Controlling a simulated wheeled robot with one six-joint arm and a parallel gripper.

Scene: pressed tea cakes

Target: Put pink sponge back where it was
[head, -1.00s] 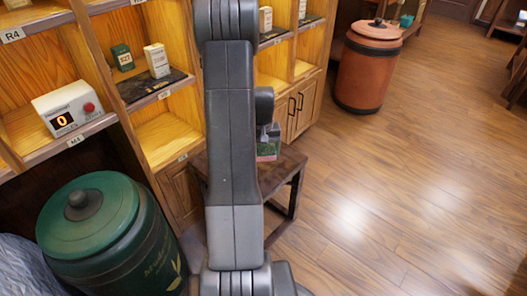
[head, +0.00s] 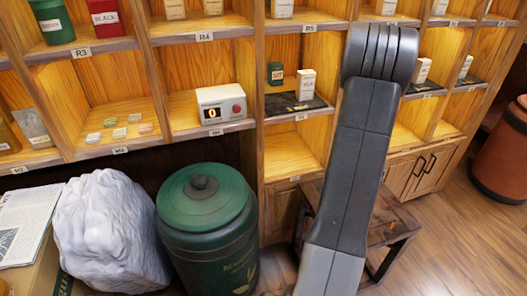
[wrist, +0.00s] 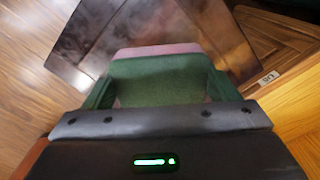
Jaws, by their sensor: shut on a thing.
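In the wrist view my gripper (wrist: 158,75) is shut on a block with a pink far edge and a green face, which I take to be the pink sponge (wrist: 157,50). The block lies across between the green fingers. It is in front of a dark wooden side table (wrist: 145,22); I cannot tell how high above it. In the head view my arm link hides the gripper and the sponge.
The side table (head: 395,232) stands by the shelves, partly behind my arm. A green lidded canister (head: 207,225) and a pale rock (head: 108,230) are left of it. Several small pale green and pink blocks (head: 145,128) lie in a shelf compartment. A white device (head: 222,106) shows 0.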

